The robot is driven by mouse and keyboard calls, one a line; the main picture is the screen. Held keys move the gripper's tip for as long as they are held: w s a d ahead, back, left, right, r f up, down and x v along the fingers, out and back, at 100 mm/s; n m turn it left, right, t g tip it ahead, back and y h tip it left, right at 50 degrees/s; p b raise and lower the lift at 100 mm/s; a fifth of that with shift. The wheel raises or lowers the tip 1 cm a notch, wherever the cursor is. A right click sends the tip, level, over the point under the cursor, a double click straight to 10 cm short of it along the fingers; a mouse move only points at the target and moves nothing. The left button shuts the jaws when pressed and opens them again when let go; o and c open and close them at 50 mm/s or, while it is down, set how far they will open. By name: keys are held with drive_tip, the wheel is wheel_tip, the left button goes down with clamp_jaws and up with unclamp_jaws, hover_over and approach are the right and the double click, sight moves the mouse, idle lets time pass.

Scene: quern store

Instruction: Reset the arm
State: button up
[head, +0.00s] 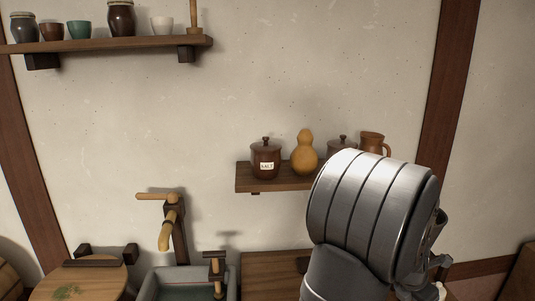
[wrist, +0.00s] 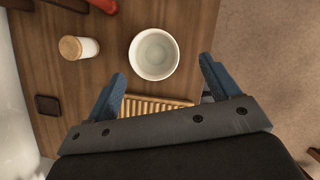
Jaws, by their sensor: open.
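My gripper (wrist: 163,70) shows in the wrist view with its two blue fingers spread wide and nothing between them. It is above a wooden table (wrist: 50,75), with a pale round bowl (wrist: 154,54) below and beyond the fingertips. The bowl looks empty. A slatted wooden rack (wrist: 155,105) lies below, between the fingers, partly hidden by the gripper body. In the head view my grey metal arm fills the lower right, and the gripper's fingers cannot be made out there.
A cork-lidded white jar (wrist: 79,47), a dark square piece (wrist: 48,105) and a red item (wrist: 103,5) are on the table. Behind my arm, a wall shelf (head: 245,178) holds a salt jar (head: 265,160), a gourd (head: 304,158) and a jug (head: 372,143). A basin (head: 148,288) stands lower left.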

drive_tip(key=s+a+f, duration=0.1)
drive_tip(key=s+a, duration=0.9)
drive_tip(key=a, duration=0.3)
drive_tip(key=shift+s+a+f, duration=0.15)
drive_tip(key=shift+a+f, duration=0.1)
drive_tip(key=shift+a, duration=0.05)
